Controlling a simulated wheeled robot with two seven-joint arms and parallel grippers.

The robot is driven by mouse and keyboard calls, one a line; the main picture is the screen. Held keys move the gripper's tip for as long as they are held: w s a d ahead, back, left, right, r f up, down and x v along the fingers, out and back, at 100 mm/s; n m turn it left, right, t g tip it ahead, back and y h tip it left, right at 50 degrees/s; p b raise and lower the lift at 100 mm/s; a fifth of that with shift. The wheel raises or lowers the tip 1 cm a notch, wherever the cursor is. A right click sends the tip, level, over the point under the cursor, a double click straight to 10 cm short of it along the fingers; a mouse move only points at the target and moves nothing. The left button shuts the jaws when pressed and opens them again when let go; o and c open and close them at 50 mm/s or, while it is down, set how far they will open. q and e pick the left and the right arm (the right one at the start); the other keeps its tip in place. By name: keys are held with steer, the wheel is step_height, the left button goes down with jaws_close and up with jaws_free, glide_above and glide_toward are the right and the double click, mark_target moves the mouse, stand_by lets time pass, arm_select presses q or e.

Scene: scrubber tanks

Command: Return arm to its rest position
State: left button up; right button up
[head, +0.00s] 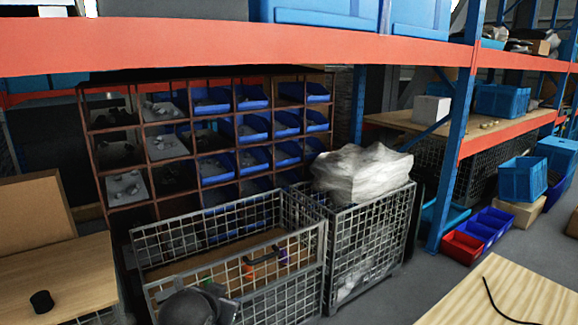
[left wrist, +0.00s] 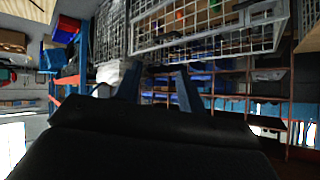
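My left gripper (left wrist: 157,84) shows in the left wrist view as two dark fingers standing apart with nothing between them. It is open and empty, and the wire cage and bin rack show beyond it. In the head view, a dark rounded part that looks like my left arm (head: 190,306) is at the bottom, in front of the wire cage (head: 170,240). The fingers cannot be made out clearly there. My right arm and gripper are not in view.
A second wire cage (head: 372,235) holds a white wrapped bundle (head: 362,172). The bin rack (head: 152,212) stands behind. A wooden table (head: 70,272) carries a black cylinder (head: 41,301) at left. Another wooden top (head: 510,300) is at lower right. Grey floor (head: 420,275) lies between.

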arm_select(q)
steer(key=s+d+f+n+g+p, duration=0.1)
steer(key=s+f+g, duration=0.7)
steer(key=s+f, duration=2)
steer(key=s, duration=0.3)
steer(key=shift+s+f+n, duration=0.25)
steer(key=shift+f+n, duration=0.05)
steer(key=shift+f, duration=0.05)
